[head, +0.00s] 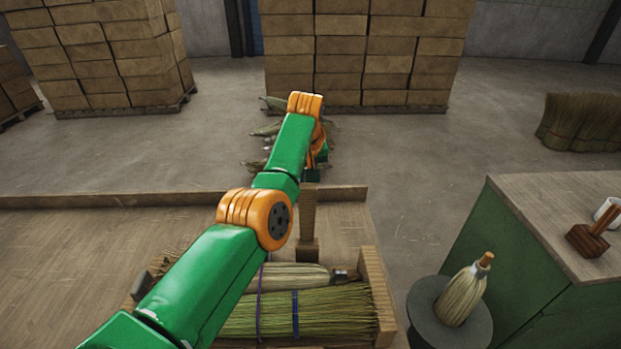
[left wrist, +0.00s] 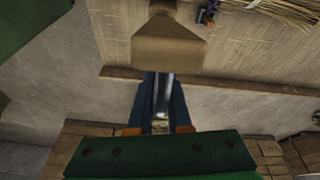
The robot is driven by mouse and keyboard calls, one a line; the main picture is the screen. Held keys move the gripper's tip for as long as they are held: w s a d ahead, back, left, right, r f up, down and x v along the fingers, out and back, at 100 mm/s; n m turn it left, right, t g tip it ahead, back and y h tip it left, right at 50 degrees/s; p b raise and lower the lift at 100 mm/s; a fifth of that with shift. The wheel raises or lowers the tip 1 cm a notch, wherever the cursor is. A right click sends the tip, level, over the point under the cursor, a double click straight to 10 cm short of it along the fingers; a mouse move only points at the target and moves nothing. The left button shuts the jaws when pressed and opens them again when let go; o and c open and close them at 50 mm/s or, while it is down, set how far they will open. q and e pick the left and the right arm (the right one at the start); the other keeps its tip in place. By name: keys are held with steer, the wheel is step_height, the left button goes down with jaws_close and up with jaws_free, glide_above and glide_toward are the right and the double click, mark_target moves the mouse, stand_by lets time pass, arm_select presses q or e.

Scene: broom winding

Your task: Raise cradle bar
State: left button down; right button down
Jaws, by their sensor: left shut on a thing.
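The cradle bar (head: 308,215) shows as a pale wooden post with a thicker block at its foot, near the far edge of the worktable. In the left wrist view, its wide wooden end (left wrist: 168,52) lies right at my fingertips. My left gripper (left wrist: 163,78) is shut on this bar. In the head view my green and orange left arm reaches out over the table, and its fingers are hidden behind its own links. The bundles (head: 335,312) of green bristles, tied with blue and purple bands, lie in the wooden cradle (head: 377,290). My right gripper is not in view.
The worktable (head: 60,245) has a raised far ledge. A round dark stand (head: 425,300) holds a pale broom head (head: 463,295). A green-sided bench (head: 560,215) with a wooden mallet (head: 590,238) stands right.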

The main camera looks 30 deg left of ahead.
arm_select(q)
steer(key=shift+f, duration=0.15)
steer(key=c, duration=1.2)
jaws_free()
steer(key=o, duration=0.3)
steer(key=shift+w, duration=0.1)
steer(key=shift+r+b, duration=0.3)
steer(key=b+v, duration=0.1)
steer(key=v, duration=0.5)
steer(key=shift+d+r, duration=0.15)
steer(key=shift+r, duration=0.1)
